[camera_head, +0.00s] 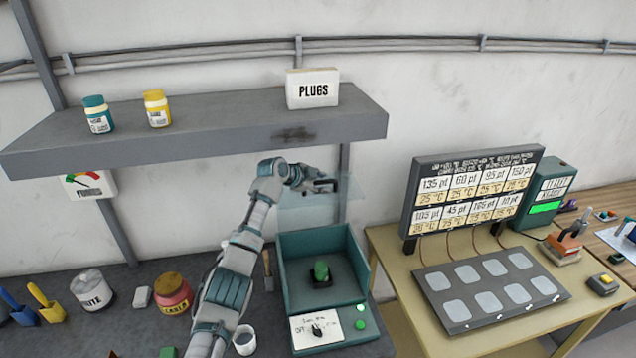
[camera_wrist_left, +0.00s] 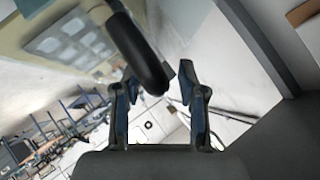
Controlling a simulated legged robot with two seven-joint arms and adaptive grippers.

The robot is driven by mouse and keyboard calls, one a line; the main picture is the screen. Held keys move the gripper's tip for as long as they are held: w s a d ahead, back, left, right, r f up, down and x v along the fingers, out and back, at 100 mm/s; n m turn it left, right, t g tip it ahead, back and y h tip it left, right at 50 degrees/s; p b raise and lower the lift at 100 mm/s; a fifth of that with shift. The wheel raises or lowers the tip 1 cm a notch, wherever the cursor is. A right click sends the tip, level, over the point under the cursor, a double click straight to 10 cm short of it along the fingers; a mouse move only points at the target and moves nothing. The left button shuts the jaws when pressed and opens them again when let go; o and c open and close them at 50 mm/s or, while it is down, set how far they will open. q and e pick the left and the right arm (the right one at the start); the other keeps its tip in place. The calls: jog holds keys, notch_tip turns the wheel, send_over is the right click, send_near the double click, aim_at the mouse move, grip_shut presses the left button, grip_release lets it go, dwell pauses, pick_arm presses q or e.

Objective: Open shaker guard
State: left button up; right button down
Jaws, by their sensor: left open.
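My left gripper (camera_head: 322,186) is at the guard's upper part, below the shelf. In the left wrist view my open left gripper (camera_wrist_left: 158,82) has a dark rounded bar (camera_wrist_left: 140,50) reaching between its fingertips; contact is unclear. My right gripper is out of view.
A grey shelf (camera_head: 200,128) with two jars and a PLUGS box (camera_head: 312,90) overhangs the bench close above my gripper. A white cup (camera_head: 244,340), a red-brown jar (camera_head: 173,293) and a white can (camera_head: 92,290) stand left. A yellow table (camera_head: 400,290) is right.

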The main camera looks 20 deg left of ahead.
pick_arm(q)
jog(key=v, duration=1)
jog(key=shift+s+a+r, duration=0.1)
jog(key=shift+s+a, duration=0.2)
jog(key=shift+s+a+r, duration=0.1)
jog(key=shift+s+r, duration=0.15)
jog(key=shift+s, duration=0.1)
